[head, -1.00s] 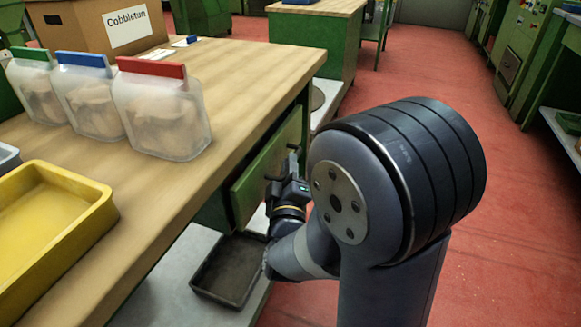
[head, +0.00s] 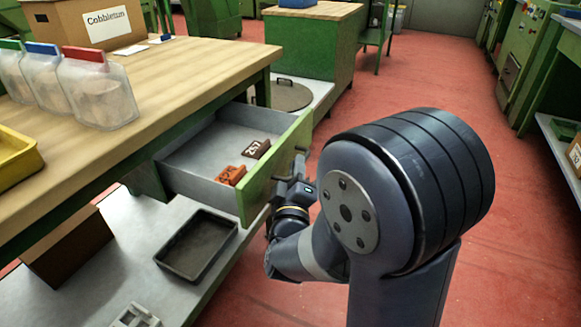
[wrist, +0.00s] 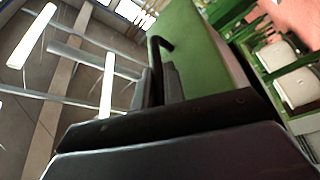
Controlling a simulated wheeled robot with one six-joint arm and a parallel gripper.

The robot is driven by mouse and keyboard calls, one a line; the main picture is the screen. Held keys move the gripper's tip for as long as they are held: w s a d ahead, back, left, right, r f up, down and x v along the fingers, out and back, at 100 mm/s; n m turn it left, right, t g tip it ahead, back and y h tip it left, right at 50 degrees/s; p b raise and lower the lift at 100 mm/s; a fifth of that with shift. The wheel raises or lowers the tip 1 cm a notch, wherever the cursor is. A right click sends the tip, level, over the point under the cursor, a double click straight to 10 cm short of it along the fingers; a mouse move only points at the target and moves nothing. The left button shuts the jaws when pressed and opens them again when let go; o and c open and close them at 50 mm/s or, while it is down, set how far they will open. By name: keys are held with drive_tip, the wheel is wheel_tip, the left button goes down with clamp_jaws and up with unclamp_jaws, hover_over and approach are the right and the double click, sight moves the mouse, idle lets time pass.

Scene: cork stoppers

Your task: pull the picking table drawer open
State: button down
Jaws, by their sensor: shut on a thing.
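The picking table drawer (head: 205,150) stands well out from under the wooden table top in the head view. Its green front (head: 262,182) faces right, and its grey inside holds an orange block (head: 231,175) and a dark brown tag (head: 257,148) with white figures. My gripper (head: 288,187) is at the outer face of the drawer front, shut on the dark handle. The handle (wrist: 157,65) also shows in the wrist view beside the green drawer front (wrist: 195,50). My arm hides part of the fingers in the head view.
The picking table (head: 170,75) carries bags with coloured clips, a yellow tray (head: 18,160) and a cardboard box (head: 85,25). A black tray (head: 197,244) lies on the lower shelf beneath the drawer. Red floor (head: 420,80) is clear behind and right of my arm.

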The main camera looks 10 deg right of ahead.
drive_tip(key=shift+s+d, duration=0.65)
drive_tip(key=shift+d, duration=0.25)
drive_tip(key=c, duration=1.5)
unclamp_jaws()
drive_tip(key=v, duration=1.1)
drive_tip(key=shift+p, duration=0.4)
drive_tip(key=shift+w, duration=0.2)
